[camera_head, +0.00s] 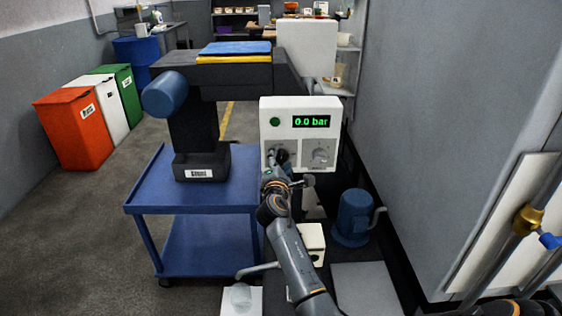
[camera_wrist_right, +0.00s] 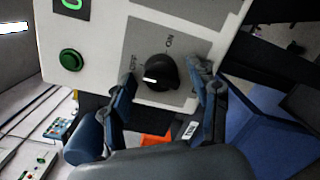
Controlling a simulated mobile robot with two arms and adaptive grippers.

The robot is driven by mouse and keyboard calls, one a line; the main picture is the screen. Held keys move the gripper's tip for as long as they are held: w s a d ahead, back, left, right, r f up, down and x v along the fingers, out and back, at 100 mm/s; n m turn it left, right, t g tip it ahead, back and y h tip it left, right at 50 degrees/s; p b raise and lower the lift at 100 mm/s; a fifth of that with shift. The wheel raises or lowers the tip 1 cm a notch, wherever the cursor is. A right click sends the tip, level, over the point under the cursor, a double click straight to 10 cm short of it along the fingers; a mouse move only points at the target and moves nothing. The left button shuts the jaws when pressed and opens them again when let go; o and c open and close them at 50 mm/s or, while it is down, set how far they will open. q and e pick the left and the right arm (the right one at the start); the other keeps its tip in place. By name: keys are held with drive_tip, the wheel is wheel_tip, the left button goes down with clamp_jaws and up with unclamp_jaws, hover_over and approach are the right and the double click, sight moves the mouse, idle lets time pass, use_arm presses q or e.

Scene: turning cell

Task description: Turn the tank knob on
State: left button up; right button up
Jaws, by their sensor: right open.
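The white control box (camera_head: 265,130) in the head view has a display (camera_head: 311,121) reading 0.0 bar. The black tank knob (camera_wrist_right: 160,72) shows in the right wrist view with a white pointer mark at its left, away from the ON label. In the head view this knob is mostly hidden by my right gripper (camera_head: 278,157). My right gripper is open, one finger on each side of the knob; I cannot tell whether they touch it. My left gripper is not in view.
A green button (camera_wrist_right: 70,60) is on the same panel. A blue cart (camera_head: 150,193) stands left of the box. A blue pump-like unit (camera_head: 353,213) is below right, by a grey wall (camera_head: 450,100). Colored bins (camera_head: 75,125) stand far left; open floor lies before them.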

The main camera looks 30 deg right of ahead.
drive_tip(key=shift+c, duration=0.2)
drive_tip(key=c, duration=1.1)
drive_tip(key=shift+c, duration=0.2)
drive_tip(key=m, duration=0.4)
drive_tip(key=shift+m+y, duration=0.3)
drive_tip(key=m, duration=0.4)
drive_tip(key=m+y, duration=0.1)
drive_tip(key=m, duration=0.3)
drive_tip(key=shift+s, duration=0.1)
drive_tip(key=shift+m+y, duration=0.3)
drive_tip(key=shift+m, duration=1.7)
